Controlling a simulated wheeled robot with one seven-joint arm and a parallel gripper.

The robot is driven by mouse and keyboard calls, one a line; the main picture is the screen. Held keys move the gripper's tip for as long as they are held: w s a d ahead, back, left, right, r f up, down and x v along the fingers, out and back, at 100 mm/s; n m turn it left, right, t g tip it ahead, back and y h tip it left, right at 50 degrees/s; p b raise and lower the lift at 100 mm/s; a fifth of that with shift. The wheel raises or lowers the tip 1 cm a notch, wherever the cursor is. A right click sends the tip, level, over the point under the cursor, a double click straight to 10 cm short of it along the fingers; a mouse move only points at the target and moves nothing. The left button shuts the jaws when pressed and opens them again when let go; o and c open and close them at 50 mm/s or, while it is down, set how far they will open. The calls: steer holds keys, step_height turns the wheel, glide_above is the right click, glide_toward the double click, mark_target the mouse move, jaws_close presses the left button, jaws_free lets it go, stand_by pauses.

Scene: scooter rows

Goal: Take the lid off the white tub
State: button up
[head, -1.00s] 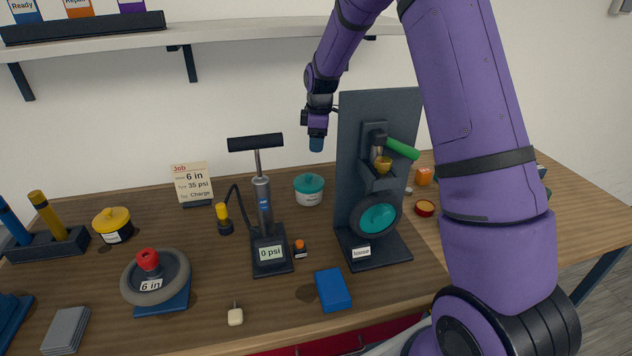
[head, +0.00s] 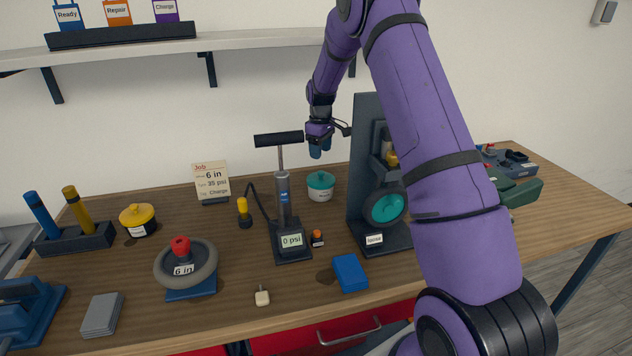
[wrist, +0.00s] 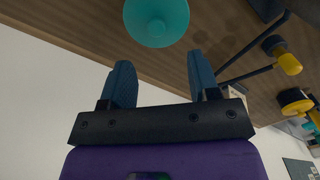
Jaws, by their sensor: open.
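The white tub (head: 320,194) stands on the bench behind the pump and left of the dark upright stand. Its teal lid (head: 320,180) sits on top of it. In the wrist view the round teal lid (wrist: 156,18) shows beyond the fingertips, cut off by the top edge, and hides the tub's body. My gripper (head: 320,150) is above the tub, fingers pointing down, apart from the lid. In the wrist view my gripper (wrist: 160,75) is open, with nothing between its two blue fingers.
The pump (head: 286,205) with its hose stands front-left of the tub. The dark stand (head: 363,170) with a teal wheel is close on the right. A yellow-lidded pot (head: 138,220), a tyre (head: 186,264) and a blue block (head: 350,272) are on the bench.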

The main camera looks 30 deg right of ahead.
mark_target(321, 172)
step_height(321, 172, down, 4)
steer(key=shift+a+f, duration=0.1)
steer(key=shift+w+d+f, duration=0.1)
steer(key=shift+d+f, duration=0.1)
steer(key=shift+f, duration=1.05)
steer(key=shift+w+d+f, duration=0.1)
steer(key=shift+d+f, duration=0.05)
steer(key=shift+f, duration=1.1)
steer(key=c, duration=1)
